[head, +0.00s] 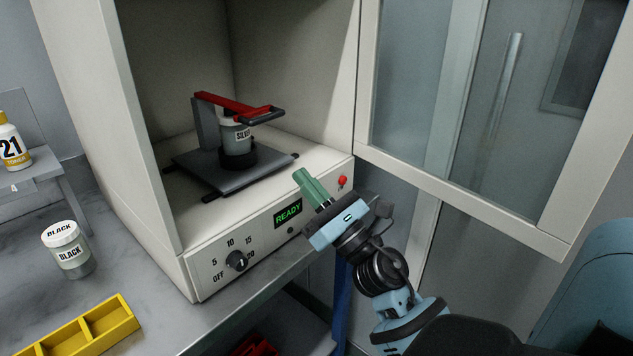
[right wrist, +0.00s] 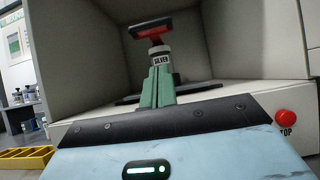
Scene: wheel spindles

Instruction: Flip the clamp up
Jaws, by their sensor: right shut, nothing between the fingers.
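The clamp (head: 236,104) is a red arm with a dark handle, inside the open machine. It lies across the top of a jar labelled SILVER (head: 237,138), which stands on a dark plate. In the right wrist view the clamp (right wrist: 150,28) shows above the silver jar (right wrist: 161,55). My right gripper (head: 306,180) has green fingers, shut and empty. It is in front of the machine, near the READY display and apart from the clamp. The fingers also show in the right wrist view (right wrist: 157,85), below the jar. My left gripper is not in view.
The machine's front has a dial (head: 237,261), a READY display (head: 288,213) and a red stop button (head: 342,181). Its glazed door (head: 470,100) stands open at the right. A black-labelled jar (head: 68,250) and a yellow tray (head: 85,333) are on the bench at left.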

